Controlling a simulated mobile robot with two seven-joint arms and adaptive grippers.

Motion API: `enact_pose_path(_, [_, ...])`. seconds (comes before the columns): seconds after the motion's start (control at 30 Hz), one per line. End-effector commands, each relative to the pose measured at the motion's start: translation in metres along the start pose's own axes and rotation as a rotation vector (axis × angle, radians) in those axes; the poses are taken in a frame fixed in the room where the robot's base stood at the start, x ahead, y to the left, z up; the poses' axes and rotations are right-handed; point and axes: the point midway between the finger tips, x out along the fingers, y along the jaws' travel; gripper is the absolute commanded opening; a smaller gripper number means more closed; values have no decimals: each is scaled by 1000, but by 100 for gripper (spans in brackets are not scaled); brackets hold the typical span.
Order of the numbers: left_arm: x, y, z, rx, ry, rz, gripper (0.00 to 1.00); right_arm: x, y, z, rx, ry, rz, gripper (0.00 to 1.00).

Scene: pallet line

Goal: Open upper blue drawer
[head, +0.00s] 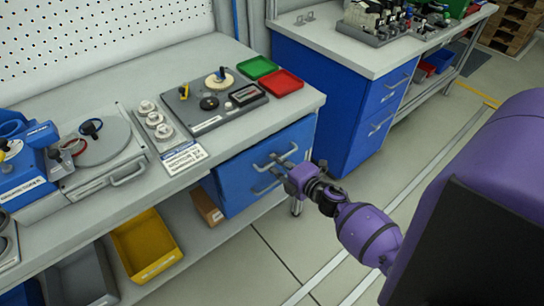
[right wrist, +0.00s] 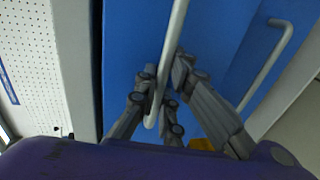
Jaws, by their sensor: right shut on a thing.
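The blue drawer unit (head: 238,178) hangs under the near workbench, with two grey bar handles, one above the other. My right gripper (head: 284,172) is at the unit's front, near the handles' right part. In the right wrist view, my right gripper's fingers (right wrist: 163,88) are shut around the upper drawer's handle (right wrist: 177,28), the one nearer the worktop. The lower handle (right wrist: 268,65) is apart from the fingers, to the right. I cannot tell whether the upper drawer (right wrist: 225,30) stands a little out. My left gripper is not in view.
The near worktop (head: 235,125) carries a grey fixture plate, green and red trays (head: 282,83) and a disc machine. A yellow bin (head: 145,240) and a cardboard box stand on the shelf below. Another blue cabinet (head: 340,90) stands behind. The floor in front is clear.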

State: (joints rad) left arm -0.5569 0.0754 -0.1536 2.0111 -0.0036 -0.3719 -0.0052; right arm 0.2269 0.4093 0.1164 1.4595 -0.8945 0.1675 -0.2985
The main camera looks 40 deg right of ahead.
Motion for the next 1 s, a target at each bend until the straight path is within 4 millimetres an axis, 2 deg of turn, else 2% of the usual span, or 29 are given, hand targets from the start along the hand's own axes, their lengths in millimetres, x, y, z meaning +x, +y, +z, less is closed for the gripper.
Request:
enact_pose_path(0.37, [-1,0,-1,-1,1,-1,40,-70,-16,1,1,-3,-3,0])
enact_pose_path(1.0, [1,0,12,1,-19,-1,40,-190,-41,1,0,-4,-4,0])
